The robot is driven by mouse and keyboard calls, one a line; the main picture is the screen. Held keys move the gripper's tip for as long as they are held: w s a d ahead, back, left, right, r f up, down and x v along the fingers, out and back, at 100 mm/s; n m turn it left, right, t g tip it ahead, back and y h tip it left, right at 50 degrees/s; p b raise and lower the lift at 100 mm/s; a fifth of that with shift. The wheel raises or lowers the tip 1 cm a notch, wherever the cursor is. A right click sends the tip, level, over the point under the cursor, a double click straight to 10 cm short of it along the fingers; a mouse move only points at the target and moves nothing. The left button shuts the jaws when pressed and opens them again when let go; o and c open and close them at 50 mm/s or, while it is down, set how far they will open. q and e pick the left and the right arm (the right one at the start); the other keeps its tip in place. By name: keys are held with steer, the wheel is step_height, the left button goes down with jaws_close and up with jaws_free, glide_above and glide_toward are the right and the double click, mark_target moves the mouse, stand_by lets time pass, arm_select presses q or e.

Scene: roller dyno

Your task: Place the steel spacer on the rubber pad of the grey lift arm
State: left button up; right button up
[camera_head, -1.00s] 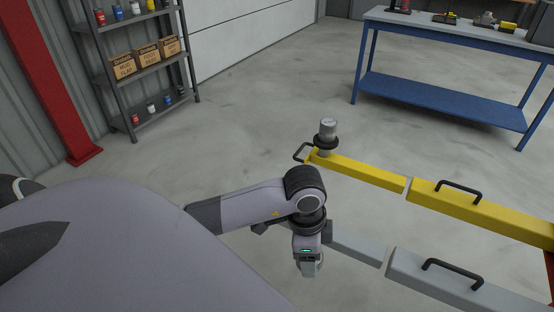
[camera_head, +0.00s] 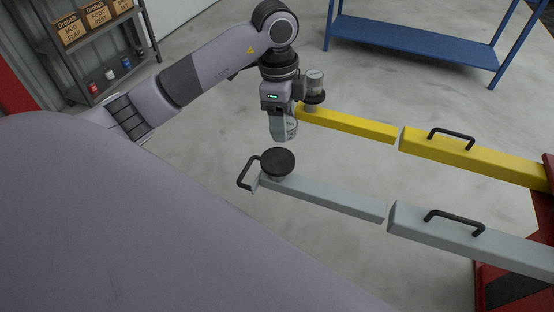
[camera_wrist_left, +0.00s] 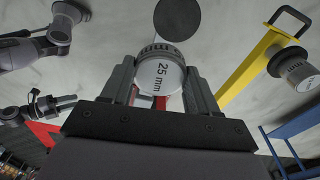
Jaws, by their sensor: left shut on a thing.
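My left gripper (camera_head: 283,128) is shut on the steel spacer (camera_head: 292,127), a short metal cylinder. In the left wrist view the spacer (camera_wrist_left: 160,75) shows "25 mm" on its face between the two fingers. The grey lift arm (camera_head: 330,197) has a round black rubber pad (camera_head: 278,162) at its end, bare on top. The gripper and spacer are above the pad and slightly beyond it, with a gap between. The pad (camera_wrist_left: 177,17) also shows past the spacer in the wrist view. A dark arm end, perhaps my right gripper (camera_wrist_left: 62,103), is small at the left there.
A yellow lift arm (camera_head: 350,124) lies beyond the grey one, with another metal cylinder (camera_head: 315,82) on its pad, close behind my left gripper. Black handles (camera_head: 246,172) stick up from the arms. A blue bench (camera_head: 415,42) and a shelf (camera_head: 105,60) stand farther back.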

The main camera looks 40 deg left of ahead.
arm_select(q)
step_height(320, 180, up, 7)
steer(key=m, duration=0.1)
glide_above(278, 160)
step_height(278, 160, down, 20)
steer(key=shift+a+r+b, duration=0.15)
steer(key=shift+r+b, duration=0.05)
steer(key=shift+b, duration=0.8)
steer(key=shift+f, duration=0.15)
steer(key=o, duration=1.2)
